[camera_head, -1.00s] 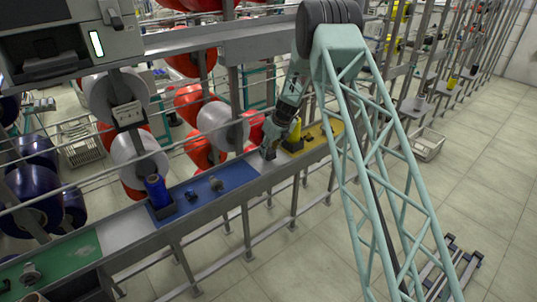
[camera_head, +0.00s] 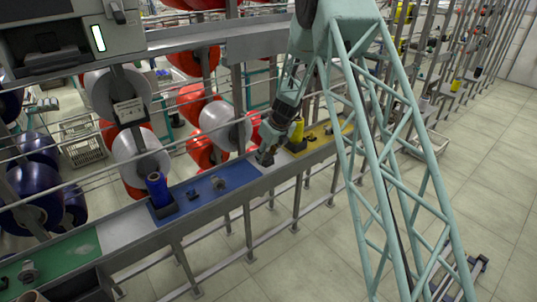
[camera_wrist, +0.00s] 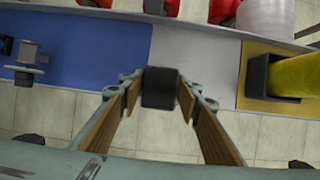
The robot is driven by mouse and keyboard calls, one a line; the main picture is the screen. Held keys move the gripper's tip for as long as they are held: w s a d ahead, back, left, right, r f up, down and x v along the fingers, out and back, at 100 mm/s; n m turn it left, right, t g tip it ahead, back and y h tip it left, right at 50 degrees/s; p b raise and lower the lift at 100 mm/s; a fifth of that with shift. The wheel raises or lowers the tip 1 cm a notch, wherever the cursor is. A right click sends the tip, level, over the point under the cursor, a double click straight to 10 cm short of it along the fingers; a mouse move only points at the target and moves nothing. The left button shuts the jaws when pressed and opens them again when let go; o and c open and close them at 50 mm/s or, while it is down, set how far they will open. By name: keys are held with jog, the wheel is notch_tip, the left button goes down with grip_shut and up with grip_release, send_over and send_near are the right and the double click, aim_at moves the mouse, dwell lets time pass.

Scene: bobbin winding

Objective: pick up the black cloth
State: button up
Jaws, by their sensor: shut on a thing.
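In the wrist view, the black cloth (camera_wrist: 159,88) shows as a small dark block-like bundle between my fingertips. My gripper (camera_wrist: 159,92) is shut on it, with one brown-padded finger on each side. In the head view, my gripper (camera_head: 266,156) is low over the grey section of the shelf, between the blue and yellow sections. The cloth is too small and dark there to make out clearly. I cannot tell whether it touches the shelf.
The yellow bobbin (camera_head: 297,132) in its black holder stands close right of my gripper. On the blue mat (camera_head: 232,178) are small metal parts, with a blue bobbin (camera_head: 157,189) further left. Thin rails run behind the shelf, before large red and white spools.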

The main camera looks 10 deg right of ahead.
jog(key=s+a+b, duration=0.1)
jog(key=s+a, duration=0.2)
jog(key=s, duration=0.3)
jog(key=shift+s+r, duration=0.15)
jog(key=shift+r, duration=0.2)
jog(key=shift+o, duration=0.9)
jog(key=shift+d, duration=0.1)
jog(key=shift+c, duration=0.6)
